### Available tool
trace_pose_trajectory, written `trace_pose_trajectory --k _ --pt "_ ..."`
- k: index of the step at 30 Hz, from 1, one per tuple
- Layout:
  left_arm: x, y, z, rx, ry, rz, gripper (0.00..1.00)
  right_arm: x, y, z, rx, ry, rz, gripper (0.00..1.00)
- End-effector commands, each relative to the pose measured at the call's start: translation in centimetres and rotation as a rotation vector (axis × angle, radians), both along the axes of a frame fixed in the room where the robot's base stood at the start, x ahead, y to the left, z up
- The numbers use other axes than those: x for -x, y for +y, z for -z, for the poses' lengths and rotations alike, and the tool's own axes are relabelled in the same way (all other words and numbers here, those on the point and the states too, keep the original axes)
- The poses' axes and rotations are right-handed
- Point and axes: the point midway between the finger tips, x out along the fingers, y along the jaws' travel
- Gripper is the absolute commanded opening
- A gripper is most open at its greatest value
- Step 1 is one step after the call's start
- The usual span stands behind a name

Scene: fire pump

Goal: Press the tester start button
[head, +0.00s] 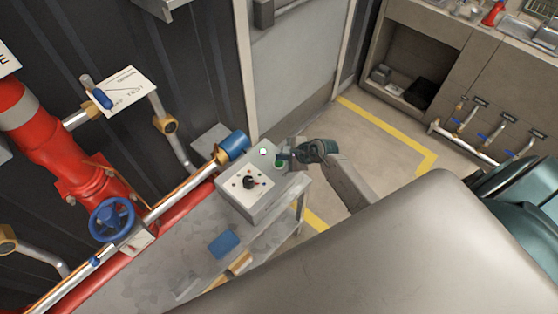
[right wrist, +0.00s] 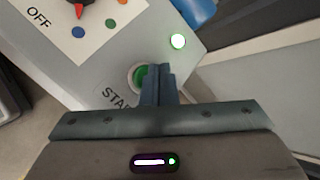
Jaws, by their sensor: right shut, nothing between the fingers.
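The tester (head: 268,203) is a grey box on a metal cart, with a white dial panel on its face. Its green start button (head: 279,163) sits near the box's right end. In the right wrist view the green button (right wrist: 139,76) has a pale ring and printed letters "STA" beside it. A round indicator light (right wrist: 178,41) glows greenish white; it also shows in the head view (head: 263,151). My right gripper (head: 284,156) is shut and empty. Its fingertips (right wrist: 157,72) overlap the button's right edge; I cannot tell whether they touch it. My left gripper is not in view.
A dial with a red pointer (right wrist: 82,8) and the word "OFF" sits on the box. A blue-capped pipe end (head: 234,145) is close behind the tester. A blue handwheel (head: 111,219) and red pipes are at left. The floor (head: 350,140) beyond is clear.

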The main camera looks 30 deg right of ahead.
Motion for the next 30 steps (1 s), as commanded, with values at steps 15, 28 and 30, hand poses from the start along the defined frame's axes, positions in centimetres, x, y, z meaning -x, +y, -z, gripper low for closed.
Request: trace_pose_trajectory --k 15,28,30 --pt "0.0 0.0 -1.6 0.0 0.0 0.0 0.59 0.0 0.0 -2.1 0.001 -0.001 0.0 0.0" --pt "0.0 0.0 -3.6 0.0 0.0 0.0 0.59 0.0 0.0 -5.0 0.0 0.0 0.0 0.0" --pt "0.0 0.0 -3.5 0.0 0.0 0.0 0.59 0.0 0.0 -4.9 0.0 0.0 0.0 0.0"
